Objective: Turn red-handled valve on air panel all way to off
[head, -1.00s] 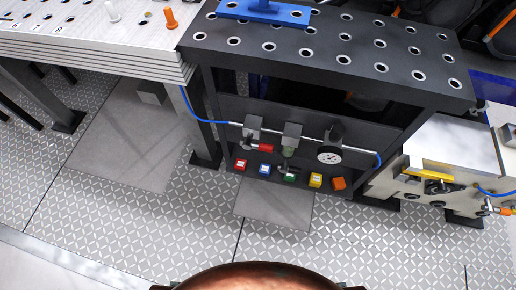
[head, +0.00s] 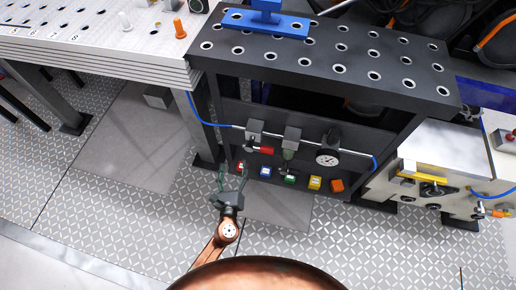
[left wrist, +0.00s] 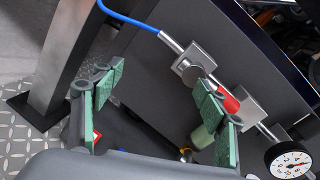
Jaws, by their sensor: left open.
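The red valve handle (head: 266,150) sits on the air line across the dark panel (head: 320,124), at the left valve block (head: 255,130). In the left wrist view the red handle (left wrist: 228,98) is partly hidden behind the right finger and points down and right from the valve body (left wrist: 194,64), roughly along the pipe. My left gripper (head: 232,180) is open and empty, below and left of the handle in the head view. Its green-padded fingers (left wrist: 158,105) are spread in front of the panel, and I see no grip on the handle. My right gripper is not in view.
A pressure gauge (head: 328,158) and a second block (head: 291,138) share the pipe. Several coloured buttons (head: 290,180) line the lower ledge. A blue hose (head: 205,120) enters at left. A table leg (head: 205,140) stands left; floor in front is free.

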